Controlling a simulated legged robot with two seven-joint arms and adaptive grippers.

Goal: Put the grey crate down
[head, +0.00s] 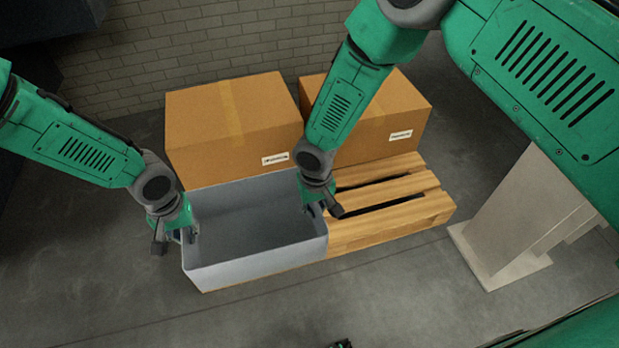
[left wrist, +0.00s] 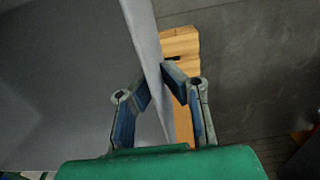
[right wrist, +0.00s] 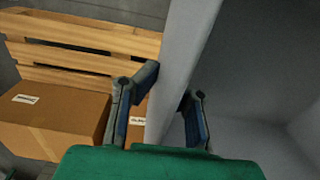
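The grey crate (head: 255,262) is open and empty, and appears level at the left front of the wooden pallet (head: 400,214). Pallet wood shows beneath its front edge; I cannot tell whether it rests or hovers slightly. My left gripper (head: 174,238) is shut on its left wall; the left wrist view shows the fingers (left wrist: 157,80) on both sides of the wall (left wrist: 146,35). My right gripper (head: 322,208) is shut on the right wall; the right wrist view shows the fingers (right wrist: 170,88) on either side of the wall (right wrist: 188,40).
One cardboard box (head: 225,125) stands directly behind the crate. Another cardboard box (head: 385,120) stands at the pallet's back right. The pallet's front right slats are bare. A pale post-like structure (head: 520,215) stands on the floor to the right. A brick wall (head: 200,45) closes the back.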

